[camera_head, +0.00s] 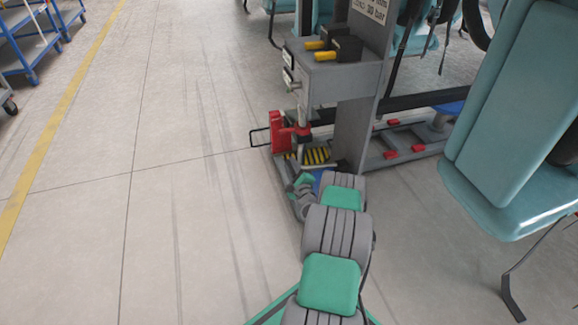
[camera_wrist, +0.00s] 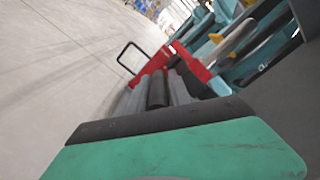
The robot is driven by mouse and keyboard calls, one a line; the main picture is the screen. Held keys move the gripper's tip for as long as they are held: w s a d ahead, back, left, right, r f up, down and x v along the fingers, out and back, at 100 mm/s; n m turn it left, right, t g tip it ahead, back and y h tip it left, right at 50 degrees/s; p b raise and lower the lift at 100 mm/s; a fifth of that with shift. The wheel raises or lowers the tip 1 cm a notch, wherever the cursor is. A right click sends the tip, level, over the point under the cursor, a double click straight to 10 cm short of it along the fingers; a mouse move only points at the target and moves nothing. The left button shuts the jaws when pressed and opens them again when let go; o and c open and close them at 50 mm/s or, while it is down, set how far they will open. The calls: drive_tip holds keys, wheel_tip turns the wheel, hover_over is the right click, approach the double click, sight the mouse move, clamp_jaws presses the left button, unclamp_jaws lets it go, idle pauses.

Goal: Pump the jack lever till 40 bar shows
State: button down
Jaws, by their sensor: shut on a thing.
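The red jack (camera_head: 279,132) stands on the floor by the foot of the grey post in the head view, with a thin black loop handle on its left side. It also shows in the wrist view (camera_wrist: 196,70). My gripper (camera_wrist: 158,92) is shut on what looks like the jack lever (camera_wrist: 158,88), a dark rod between its two grey fingers and pointing toward the red jack. In the head view my arm hides most of the lever and fingers. No pressure reading is legible.
A grey post (camera_head: 355,125) carries a box with yellow-handled controls (camera_head: 318,45) and a partly cut-off sign (camera_head: 369,9). Teal seats (camera_head: 525,100) stand close on the right. Red blocks (camera_head: 390,155) sit on the low frame. The floor at left is clear up to blue carts (camera_head: 20,45).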

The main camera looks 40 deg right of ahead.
drive_tip(key=shift+a+f, duration=0.1)
drive_tip(key=shift+a, duration=0.05)
drive_tip(key=c, duration=1.4)
unclamp_jaws()
drive_tip(key=shift+c, duration=0.2)
drive_tip(key=shift+o, duration=1.2)
drive_tip(key=shift+d, duration=0.2)
drive_tip(key=p+v, duration=0.2)
drive_tip(key=v, duration=0.6)
drive_tip(key=shift+p, duration=0.35)
drive_tip(key=shift+w, duration=0.1)
